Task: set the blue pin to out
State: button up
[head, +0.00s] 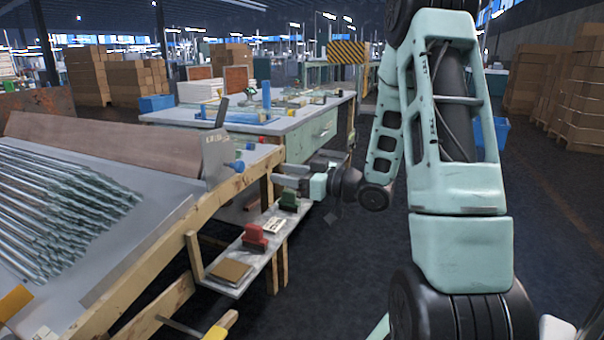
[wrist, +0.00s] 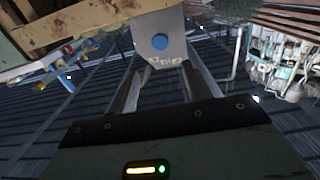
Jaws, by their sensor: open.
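The blue pin (head: 237,164) shows as a small blue knob on the side of an upright grey metal plate (head: 214,158) at the corner of the tilted bench. In the wrist view the round blue end of the pin (wrist: 160,42) faces me on the plate (wrist: 158,20), just beyond the fingertips and roughly midway between them. My gripper (head: 277,174) is to the right of the pin with a gap between them. Its two fingers (wrist: 165,70) are apart with nothing between them. How far the pin stands out from the plate is hard to tell.
The tilted bench (head: 150,240) carries many glass tubes (head: 60,205). A low shelf (head: 240,262) below my gripper holds a red block (head: 255,238) and a green block (head: 289,201). A worktable (head: 310,125) stands behind. Open floor (head: 335,270) lies right of the shelf.

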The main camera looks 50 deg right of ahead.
jog(key=v, duration=0.3)
jog(key=shift+s+d, duration=0.15)
jog(key=shift+s, duration=0.2)
